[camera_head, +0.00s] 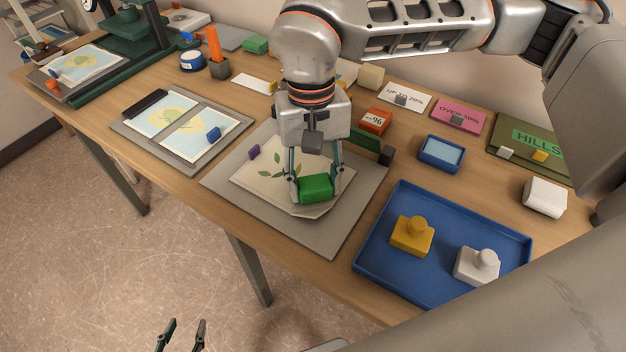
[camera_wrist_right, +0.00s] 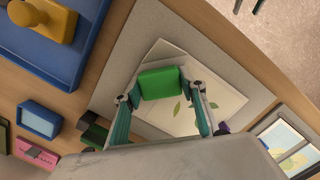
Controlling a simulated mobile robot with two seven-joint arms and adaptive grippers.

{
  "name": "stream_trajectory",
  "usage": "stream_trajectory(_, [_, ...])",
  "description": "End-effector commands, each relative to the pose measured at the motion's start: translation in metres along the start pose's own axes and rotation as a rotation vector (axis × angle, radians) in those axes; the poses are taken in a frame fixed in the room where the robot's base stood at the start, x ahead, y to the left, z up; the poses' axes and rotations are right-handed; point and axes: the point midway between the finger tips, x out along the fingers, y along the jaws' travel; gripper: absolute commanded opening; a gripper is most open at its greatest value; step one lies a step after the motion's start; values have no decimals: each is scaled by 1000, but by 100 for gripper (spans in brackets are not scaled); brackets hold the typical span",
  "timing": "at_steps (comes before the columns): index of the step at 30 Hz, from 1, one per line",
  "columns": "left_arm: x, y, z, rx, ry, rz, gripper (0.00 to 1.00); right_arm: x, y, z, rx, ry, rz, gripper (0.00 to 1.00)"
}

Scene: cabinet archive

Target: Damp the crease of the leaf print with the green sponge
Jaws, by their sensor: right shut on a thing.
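The leaf print (camera_head: 258,180), a cream sheet with green leaves, lies on a grey board (camera_head: 335,235); it also shows in the wrist view (camera_wrist_right: 212,102). My right gripper (camera_head: 315,190) is shut on the green sponge (camera_head: 316,189), seen between the fingers in the wrist view (camera_wrist_right: 160,84). The sponge is over the print's near right part, where a bent corner shows beside it. I cannot tell whether the sponge touches the paper, and the crease is largely hidden. My left gripper (camera_head: 187,324) is open and empty over the floor, away from the table.
A blue tray (camera_head: 375,272) with a yellow and a white knobbed block stands right of the board. A small blue dish (camera_head: 442,153) of water and an orange box (camera_head: 375,121) sit behind. A purple weight (camera_head: 254,152) rests on the print's left edge.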

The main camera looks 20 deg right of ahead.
Motion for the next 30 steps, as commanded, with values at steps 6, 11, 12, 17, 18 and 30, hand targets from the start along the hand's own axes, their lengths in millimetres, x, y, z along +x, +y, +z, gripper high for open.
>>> stream_trajectory(6, [0, 0, 3, 0, -4, 1, 40, 0, -5, 0, -1, 0, 0, 24])
stream_trajectory(11, [1, 1, 6, 0, -8, 1, 40, 1, -14, 0, -2, 0, 0, 24])
stream_trajectory(12, [1, 1, 6, 0, -8, 1, 40, 1, -16, 0, -2, 0, 1, 24])
stream_trajectory(17, [1, 1, 8, 0, -10, 2, 40, 1, -23, 0, 1, 0, 1, 24])
stream_trajectory(18, [1, 1, 8, -1, -10, 2, 40, 1, -24, 0, 1, 0, 1, 24])
stream_trajectory(30, [1, 1, 6, 0, -8, 1, 40, 1, -22, 0, 1, 0, 0, 24])
